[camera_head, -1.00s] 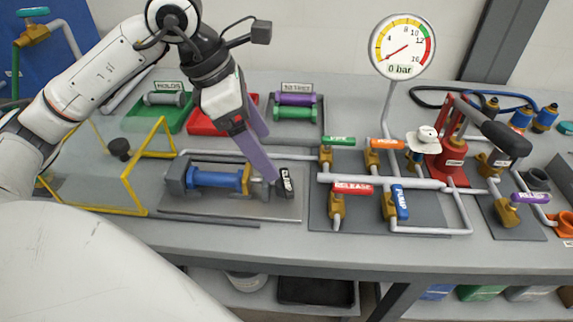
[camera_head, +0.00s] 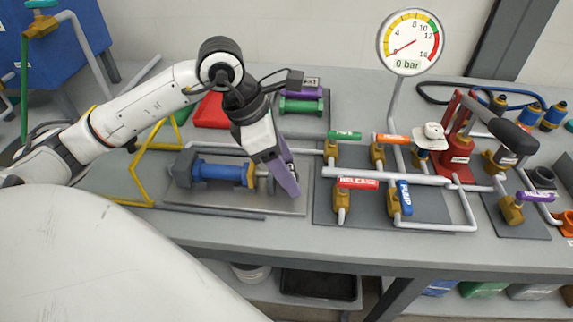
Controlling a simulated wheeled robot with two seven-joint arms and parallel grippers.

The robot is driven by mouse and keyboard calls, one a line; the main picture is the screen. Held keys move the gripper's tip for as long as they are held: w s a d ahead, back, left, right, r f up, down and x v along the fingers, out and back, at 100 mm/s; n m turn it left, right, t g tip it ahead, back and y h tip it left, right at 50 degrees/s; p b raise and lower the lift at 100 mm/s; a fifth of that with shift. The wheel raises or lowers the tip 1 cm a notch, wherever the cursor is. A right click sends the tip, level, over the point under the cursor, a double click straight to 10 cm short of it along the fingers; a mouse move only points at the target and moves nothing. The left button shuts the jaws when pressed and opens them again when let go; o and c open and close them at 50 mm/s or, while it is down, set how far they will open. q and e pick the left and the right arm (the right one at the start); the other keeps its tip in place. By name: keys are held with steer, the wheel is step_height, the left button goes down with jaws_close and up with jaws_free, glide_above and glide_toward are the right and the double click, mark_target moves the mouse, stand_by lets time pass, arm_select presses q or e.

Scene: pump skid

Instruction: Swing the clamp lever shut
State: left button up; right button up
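My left gripper (camera_head: 287,182) comes in from the left, with its purple fingers pointing down over the right end of the clamp fixture. The fixture stands on a grey plate (camera_head: 235,199). The black clamp lever is not visible now; the gripper covers the place at the fixture's right end. The fingers overlap in this view, so their gap and any contact with the lever cannot be told. My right gripper is not in view.
A yellow frame (camera_head: 137,180) stands left of the fixture. Right of it are pipes with a red RELEASE handle (camera_head: 357,183) and a blue PUMP handle (camera_head: 404,198). The gauge (camera_head: 410,42) reads 0 bar. A red hand pump (camera_head: 457,151) stands farther right.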

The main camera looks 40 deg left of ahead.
arm_select(q)
steer(key=c, duration=0.4)
steer(key=shift+a+f+m+g+b, duration=0.2)
steer(key=shift+m+g+b, duration=0.1)
steer(key=shift+m+b, duration=0.3)
steer(key=shift+s+a+r+m+h+b, duration=0.15)
steer(key=shift+m+h+b, duration=0.1)
steer(key=shift+m, duration=0.25)
steer(key=shift+w+r+m+h+b, duration=0.1)
steer(key=shift+m+h+b, duration=0.1)
steer(key=shift+m, duration=0.3)
steer(key=o, duration=1.1)
steer(key=shift+c, duration=0.2)
